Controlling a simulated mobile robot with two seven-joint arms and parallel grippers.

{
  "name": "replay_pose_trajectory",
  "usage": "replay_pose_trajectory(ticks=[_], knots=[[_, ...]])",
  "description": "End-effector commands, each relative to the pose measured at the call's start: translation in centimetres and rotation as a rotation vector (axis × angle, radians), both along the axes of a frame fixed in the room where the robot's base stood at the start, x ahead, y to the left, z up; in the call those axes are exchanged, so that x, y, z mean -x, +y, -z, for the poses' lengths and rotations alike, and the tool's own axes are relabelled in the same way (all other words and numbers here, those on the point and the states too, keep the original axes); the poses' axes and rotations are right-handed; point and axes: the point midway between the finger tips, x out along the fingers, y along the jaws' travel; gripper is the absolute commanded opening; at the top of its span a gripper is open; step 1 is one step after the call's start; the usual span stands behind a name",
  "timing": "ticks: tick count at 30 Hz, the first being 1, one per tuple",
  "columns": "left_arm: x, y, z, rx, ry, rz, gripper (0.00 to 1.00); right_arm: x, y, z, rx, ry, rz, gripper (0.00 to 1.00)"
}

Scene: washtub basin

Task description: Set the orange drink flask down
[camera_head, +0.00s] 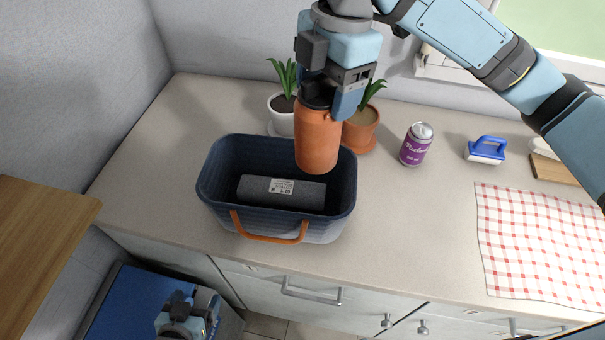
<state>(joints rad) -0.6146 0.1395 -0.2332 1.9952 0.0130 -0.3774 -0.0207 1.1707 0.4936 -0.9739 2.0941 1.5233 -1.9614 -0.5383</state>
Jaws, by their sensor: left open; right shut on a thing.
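The orange drink flask (317,142) hangs upright in my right gripper (333,98), which is shut on its dark top. The flask is in front of the right rear part of a dark blue washtub basin (222,208) on the counter. Whether its base is above or inside the basin's rim is hard to tell. My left gripper (186,318) is low at the bottom left, below the counter and away from the flask. It is open, though its fingers are small in view.
A grey item with a white label (256,190) lies in the basin. Two potted plants (282,120) stand behind it. A purple can (416,144), a blue-handled brush (486,150) and a checkered cloth (540,245) are to the right. Counter between basin and cloth is clear.

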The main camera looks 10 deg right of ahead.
Motion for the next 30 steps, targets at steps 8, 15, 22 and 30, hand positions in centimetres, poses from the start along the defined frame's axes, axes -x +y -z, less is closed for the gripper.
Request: replay_pose_trajectory(ticks=[8, 15, 22, 30], knots=[[0.4, -0.2, 0.2, 0.001, 0.011, 0.004, 0.85, 0.1, -0.1, 7.6, 0.001, 0.004, 0.002, 0.05], [0.1, -0.1, -0.1, 0.001, 0.003, 0.003, 0.85, 0.0, -0.1, 12.0, 0.000, 0.000, 0.002, 0.05], [0.0, -0.1, -0.2, 0.001, 0.000, 0.002, 0.85, 0.0, -0.1, 13.7, 0.001, 0.001, 0.002, 0.05], [0.0, 0.0, -0.4, 0.000, -0.001, 0.001, 0.85, 0.0, -0.1, 17.0, 0.001, 0.000, 0.001, 0.05]])
